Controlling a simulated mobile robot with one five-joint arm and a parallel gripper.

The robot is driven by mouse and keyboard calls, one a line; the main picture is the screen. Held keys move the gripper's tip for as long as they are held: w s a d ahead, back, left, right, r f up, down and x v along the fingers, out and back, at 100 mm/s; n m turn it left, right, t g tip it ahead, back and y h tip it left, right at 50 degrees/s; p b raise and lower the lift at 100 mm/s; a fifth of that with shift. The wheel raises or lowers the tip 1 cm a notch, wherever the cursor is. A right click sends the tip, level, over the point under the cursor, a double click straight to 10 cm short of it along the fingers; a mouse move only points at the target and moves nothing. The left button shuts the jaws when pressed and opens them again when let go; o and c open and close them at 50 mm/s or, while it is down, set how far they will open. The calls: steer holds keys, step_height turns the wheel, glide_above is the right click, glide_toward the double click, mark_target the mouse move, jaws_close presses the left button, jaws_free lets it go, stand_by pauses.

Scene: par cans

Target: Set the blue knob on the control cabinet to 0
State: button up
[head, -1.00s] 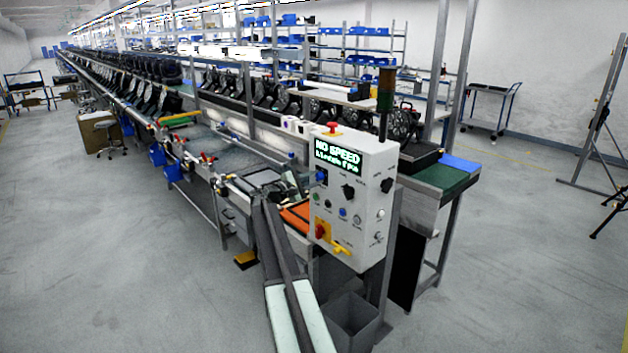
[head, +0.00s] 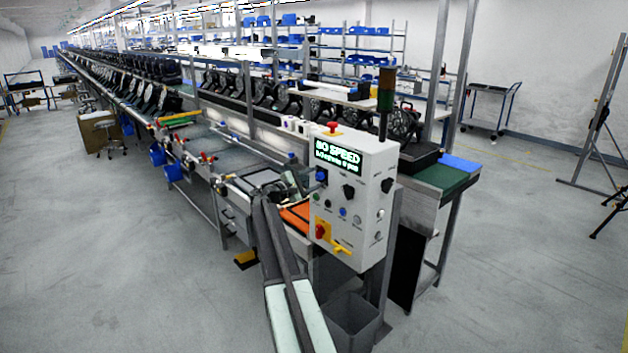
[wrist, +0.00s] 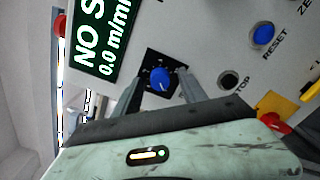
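The control cabinet (head: 352,205) is a pale grey box with a lit green display (head: 338,160) that reads "NO SPEED"; the wrist view shows "0.0 m/min" under it. The blue knob (head: 321,176) is at the cabinet's left, below the display. In the wrist view the blue knob (wrist: 160,78) sits on a black square plate with a dial scale, too small to read. My gripper (wrist: 160,82) is open, one finger on each side of the knob, with gaps between fingers and knob. I cannot tell how far the fingertips are from the panel.
Other controls are close by: a blue RESET button (wrist: 263,34), a black STOP button (wrist: 229,80), a red knob (head: 320,231) on a yellow plate, and black knobs (head: 387,185). The conveyor line stands behind the cabinet. A grey bin (head: 352,315) is below it.

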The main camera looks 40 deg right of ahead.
steer(key=a, duration=0.7)
steer(key=shift+w+a, duration=0.25)
steer(key=shift+a, duration=0.15)
steer(key=w+a+f+n+t+y, duration=0.1)
steer(key=w+a+f+t, duration=0.15)
steer(key=a, duration=0.75)
steer(key=w+a+f+t+y, duration=0.1)
steer(key=a+f+y, duration=0.15)
steer(key=a, duration=0.65)
steer(key=s+a+f+m+y, duration=0.2)
steer(key=s+a+f+y, duration=0.2)
steer(key=a, duration=0.8)
steer(key=s+a+f+m+g+y, duration=0.1)
steer(key=s+a+f+m+y, duration=0.2)
steer(key=s+a+f+y, duration=0.2)
steer(key=s+a+f+m+g+y, duration=0.1)
steer(key=s+a+f+y, duration=0.4)
steer(key=a, duration=1.5)
steer(key=s+f+m, duration=0.1)
steer(key=s+f, duration=0.4)
steer(key=s, duration=0.3)
steer(key=shift+m, duration=0.3)
steer(key=shift+r+y, duration=0.1)
steer(key=shift+y, duration=0.15)
